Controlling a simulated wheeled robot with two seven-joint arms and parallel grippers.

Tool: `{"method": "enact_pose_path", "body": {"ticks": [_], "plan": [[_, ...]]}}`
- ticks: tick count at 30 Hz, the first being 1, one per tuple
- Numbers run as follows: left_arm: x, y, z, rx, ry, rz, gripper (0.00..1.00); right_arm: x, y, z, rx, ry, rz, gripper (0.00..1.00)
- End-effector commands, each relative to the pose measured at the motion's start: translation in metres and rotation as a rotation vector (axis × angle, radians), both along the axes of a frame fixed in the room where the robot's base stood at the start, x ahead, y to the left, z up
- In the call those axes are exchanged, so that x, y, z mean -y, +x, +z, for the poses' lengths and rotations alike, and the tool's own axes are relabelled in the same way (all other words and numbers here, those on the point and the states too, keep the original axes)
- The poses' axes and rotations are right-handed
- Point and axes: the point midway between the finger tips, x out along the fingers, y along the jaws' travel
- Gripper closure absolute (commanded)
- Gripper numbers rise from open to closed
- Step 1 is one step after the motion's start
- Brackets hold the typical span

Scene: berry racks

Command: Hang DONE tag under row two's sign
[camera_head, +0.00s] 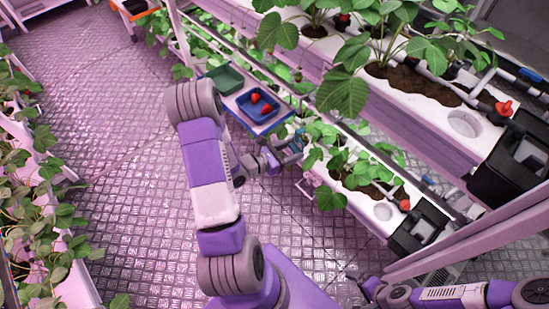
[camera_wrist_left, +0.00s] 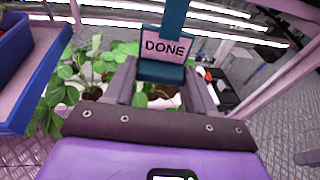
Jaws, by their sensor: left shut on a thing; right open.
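The DONE tag (camera_wrist_left: 164,47) is a pale pink plate with dark letters, on a teal holder, and it faces the left wrist camera. My left gripper (camera_wrist_left: 162,75) is shut on the teal part below the lettering. I cannot make out a row sign in either view.
A blue crate (camera_head: 242,101) with red berries and a green crate (camera_head: 213,80) stand on a shelf beside the racks. White planters (camera_head: 340,189) with leafy plants rise at right. Another plant row (camera_head: 45,200) lines the left. The metal floor (camera_head: 115,150) between is clear.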

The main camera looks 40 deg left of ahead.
Motion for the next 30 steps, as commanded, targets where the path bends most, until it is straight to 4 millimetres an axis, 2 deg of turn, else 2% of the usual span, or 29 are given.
{"method": "enact_pose_path", "body": {"ticks": [1,3,7,14,30], "plan": [[-0.015,-0.007,-0.013,0.0,-0.001,0.058,0.72,0.0,0.0,-0.011,0.001,0.0,0.0,0.0],[-0.029,-0.014,-0.018,0.002,-0.001,0.119,0.72,0.0,0.0,-0.016,0.001,0.0,0.001,0.0],[-0.043,-0.021,-0.022,0.004,-0.001,0.175,0.72,0.0,0.0,-0.019,0.001,0.0,0.001,0.0],[-0.044,-0.011,-0.021,0.006,-0.001,0.182,0.72,0.0,0.0,-0.017,0.001,0.001,0.001,0.0],[-0.04,0.032,-0.021,0.006,-0.002,0.178,0.72,0.0,0.0,-0.016,0.001,0.0,0.001,0.0]]}}
